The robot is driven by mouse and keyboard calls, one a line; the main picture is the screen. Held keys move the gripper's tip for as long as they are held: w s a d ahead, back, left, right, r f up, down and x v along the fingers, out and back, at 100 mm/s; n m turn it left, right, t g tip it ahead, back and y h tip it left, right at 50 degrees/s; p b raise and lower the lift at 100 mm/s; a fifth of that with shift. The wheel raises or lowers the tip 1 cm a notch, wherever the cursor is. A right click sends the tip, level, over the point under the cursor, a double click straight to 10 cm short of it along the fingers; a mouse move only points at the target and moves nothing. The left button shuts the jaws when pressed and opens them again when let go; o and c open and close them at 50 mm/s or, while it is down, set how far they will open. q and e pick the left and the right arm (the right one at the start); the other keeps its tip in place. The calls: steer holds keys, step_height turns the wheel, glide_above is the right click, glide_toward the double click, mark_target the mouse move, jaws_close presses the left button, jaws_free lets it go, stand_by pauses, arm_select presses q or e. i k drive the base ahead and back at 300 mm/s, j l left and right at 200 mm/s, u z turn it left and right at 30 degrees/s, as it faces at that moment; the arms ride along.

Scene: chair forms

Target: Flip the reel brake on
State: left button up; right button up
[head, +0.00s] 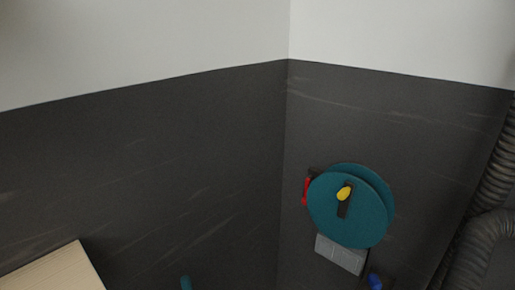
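A teal reel (335,220) is mounted near the dark wall, right of the room corner. It has a black crank arm with a yellow knob (344,193) on its front face. A red lever (306,191), which looks like the brake, stands roughly upright at the reel's left edge, beside a dark bracket. A grey plate (340,254) shows under the reel. Neither of my grippers shows in the head view, and nothing is seen touching the reel or the lever.
A ribbed grey hose (485,235) runs down the right side. A beige box or board (55,272) is at the bottom left. A blue object (375,282) and a small teal object (186,283) are cut off at the bottom edge. The wall left of the reel is clear.

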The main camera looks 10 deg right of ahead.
mark_target(309, 179)
steer(key=i+l+z, duration=0.3)
steer(key=z, duration=0.2)
steer(key=i+l+z, duration=0.15)
steer(key=i+z, duration=0.3)
